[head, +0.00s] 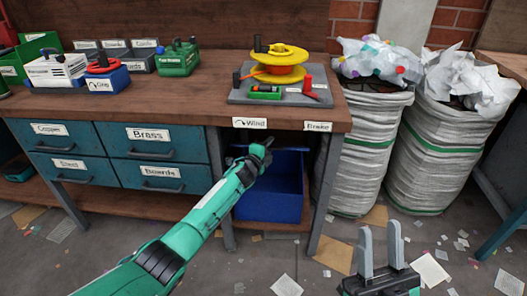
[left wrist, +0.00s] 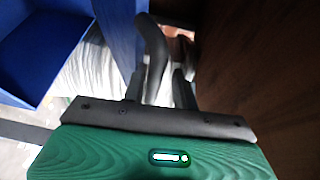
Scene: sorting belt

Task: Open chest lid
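No chest with a lid can be made out. A blue open-topped bin (head: 270,207) stands under the bench, and part of a blue box (left wrist: 50,45) shows at the upper left of the left wrist view. My left gripper (head: 262,149) is under the bench's front edge, just above the bin. In the left wrist view its fingers (left wrist: 164,85) stand apart, with a dark curved piece (left wrist: 153,50) at or between them; whether they touch it cannot be told. My right gripper (head: 381,248) is open and empty at the lower right, over the floor.
The workbench (head: 215,95) has teal drawers (head: 165,143) at left and a yellow reel (head: 277,62) on a grey plate on top. White sacks (head: 362,150) of waste stand at right. Paper scraps litter the open floor in front.

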